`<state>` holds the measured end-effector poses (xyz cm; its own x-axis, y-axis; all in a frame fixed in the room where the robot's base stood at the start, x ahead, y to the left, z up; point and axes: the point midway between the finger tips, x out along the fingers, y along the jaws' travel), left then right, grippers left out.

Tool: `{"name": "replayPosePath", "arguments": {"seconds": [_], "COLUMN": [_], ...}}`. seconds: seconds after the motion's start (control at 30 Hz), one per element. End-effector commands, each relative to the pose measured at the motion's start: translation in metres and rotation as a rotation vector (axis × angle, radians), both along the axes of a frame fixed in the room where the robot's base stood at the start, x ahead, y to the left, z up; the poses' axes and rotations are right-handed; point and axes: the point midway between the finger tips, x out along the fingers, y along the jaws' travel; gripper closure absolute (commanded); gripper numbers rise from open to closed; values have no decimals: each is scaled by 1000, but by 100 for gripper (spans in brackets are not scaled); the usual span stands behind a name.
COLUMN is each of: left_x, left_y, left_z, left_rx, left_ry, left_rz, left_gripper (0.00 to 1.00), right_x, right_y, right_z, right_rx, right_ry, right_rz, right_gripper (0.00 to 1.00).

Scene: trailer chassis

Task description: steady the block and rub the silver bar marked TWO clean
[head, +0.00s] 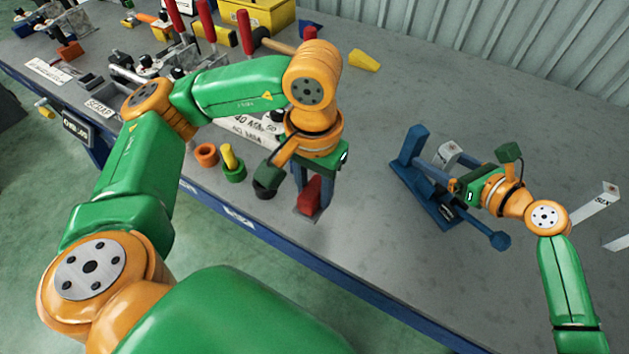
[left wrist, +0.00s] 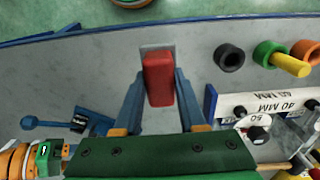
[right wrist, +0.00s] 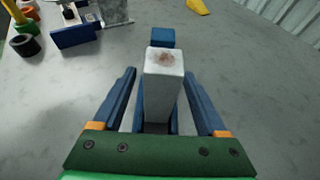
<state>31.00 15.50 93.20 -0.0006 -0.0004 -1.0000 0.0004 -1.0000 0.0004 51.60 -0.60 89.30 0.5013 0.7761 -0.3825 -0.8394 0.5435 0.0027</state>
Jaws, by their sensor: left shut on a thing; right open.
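My left gripper (head: 308,190) is shut on a red block (left wrist: 158,78) near the table's front edge. A small grey plate (left wrist: 157,46) shows at the block's far end; I cannot tell whether they are joined. A pale silver-grey bar (right wrist: 163,75) with a brown stain on its end face stands at the blue fixture (head: 437,208). The bar also shows in the head view (head: 447,152). My right gripper (right wrist: 165,105) is open, its fingers on either side of the bar with gaps visible. I cannot read the mark TWO on it.
Two pale pieces (head: 597,203) stand at the right. A black ring (left wrist: 229,57), a green ring with a yellow peg (head: 232,165) and an orange ring (head: 206,155) sit left of the left gripper. A yellow wedge (head: 364,60) lies farther back. The table between the grippers is clear.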

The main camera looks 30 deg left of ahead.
Motion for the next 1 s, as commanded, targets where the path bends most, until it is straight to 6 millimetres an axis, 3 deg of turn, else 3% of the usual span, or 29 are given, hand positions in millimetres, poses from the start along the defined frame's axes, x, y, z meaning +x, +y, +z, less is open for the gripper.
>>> {"name": "replayPosePath", "arguments": {"seconds": [0.03, 0.2, 0.6, 0.67, 0.9, 1.0], "left_x": [0, 0, 0, 0, 0, 0], "left_y": [0, 0, 0, 0, 0, 0], "left_z": [-21, -42, -45, -45, -45, -45], "left_rx": [0, 0, 0, 0, 0, 0], "left_ry": [0, 0, 0, 0, 0, 0], "left_rz": [0, 0, 0, 0, 0, 0], "left_gripper": [100, 100, 100, 100, 100, 100], "right_x": [5, 16, 21, 20, 20, 20], "right_y": [8, 25, 32, 32, 32, 32], "right_z": [-14, -19, -15, -15, -16, -16], "right_rx": [0, 0, -3, -3, -2, -2], "right_ry": [-4, -2, -1, -1, -1, -1], "right_rz": [2, 1, 0, 0, 0, 0], "right_gripper": [25, 25, 25, 36, 100, 100]}}
